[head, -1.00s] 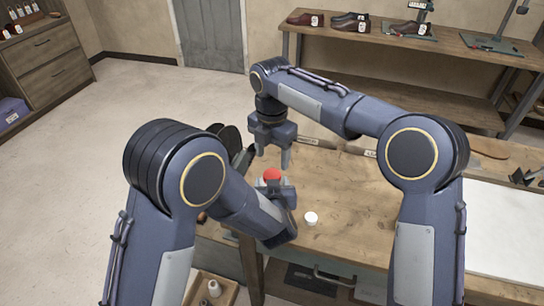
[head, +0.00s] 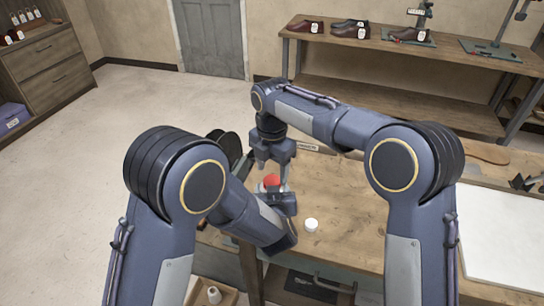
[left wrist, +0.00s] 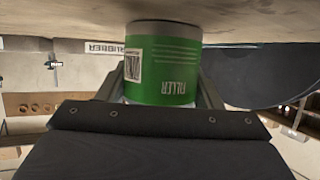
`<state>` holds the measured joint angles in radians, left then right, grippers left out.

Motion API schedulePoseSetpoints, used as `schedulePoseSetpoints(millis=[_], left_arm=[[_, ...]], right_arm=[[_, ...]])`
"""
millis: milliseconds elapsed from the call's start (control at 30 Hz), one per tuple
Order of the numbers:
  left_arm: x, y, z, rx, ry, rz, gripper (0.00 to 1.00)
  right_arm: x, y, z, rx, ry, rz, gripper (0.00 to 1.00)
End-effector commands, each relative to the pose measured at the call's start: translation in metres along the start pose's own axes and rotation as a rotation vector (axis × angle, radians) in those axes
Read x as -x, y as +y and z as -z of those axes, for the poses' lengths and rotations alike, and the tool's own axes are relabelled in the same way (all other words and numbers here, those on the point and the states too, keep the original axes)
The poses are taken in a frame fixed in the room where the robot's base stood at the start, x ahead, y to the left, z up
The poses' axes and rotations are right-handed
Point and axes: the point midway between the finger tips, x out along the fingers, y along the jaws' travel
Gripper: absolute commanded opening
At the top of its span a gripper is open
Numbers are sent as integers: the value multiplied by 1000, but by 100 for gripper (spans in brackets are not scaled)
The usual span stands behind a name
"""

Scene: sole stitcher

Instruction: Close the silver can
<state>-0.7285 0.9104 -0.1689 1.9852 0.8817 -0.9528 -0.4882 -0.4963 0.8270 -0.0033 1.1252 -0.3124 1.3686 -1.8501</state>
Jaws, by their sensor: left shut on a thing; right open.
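A can with a green label reading "FILLER" (left wrist: 162,65) shows upside down in the left wrist view. My left gripper (left wrist: 162,90) is shut on it, one finger on each side, with a strip of pale metal showing at the can's edge. In the head view a red round top (head: 271,181) shows at my left gripper (head: 273,193); whether it is a seated lid, I cannot tell. My right gripper (head: 272,172) is open, pointing down, its fingers close above and around the red top. Contact is unclear. A small white round piece (head: 311,225) lies on the bench to the right.
The wooden workbench (head: 350,215) is mostly clear around the white piece. A white board (head: 495,235) lies at its right. Dark round parts (head: 228,148) stand at the bench's left end. A back shelf (head: 410,48) holds several shoes.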

Motion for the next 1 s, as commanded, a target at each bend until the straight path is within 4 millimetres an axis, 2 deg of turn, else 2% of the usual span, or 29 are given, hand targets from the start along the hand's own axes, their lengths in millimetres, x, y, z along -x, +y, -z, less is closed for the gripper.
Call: schedulePoseSetpoints(millis=[200,567,933,967,1000], left_arm=[[0,0,1,1,2,0,0],[0,0,1,1,2,0,0],[0,0,1,0,2,0,0],[0,0,1,0,2,0,0],[0,0,1,0,2,0,0]], right_arm=[[-25,0,0,0,1,2,60],[-30,0,0,0,0,0,60],[-29,0,0,0,0,0,14],[-29,0,0,0,0,-1,43],[-29,0,0,0,0,-1,48]])
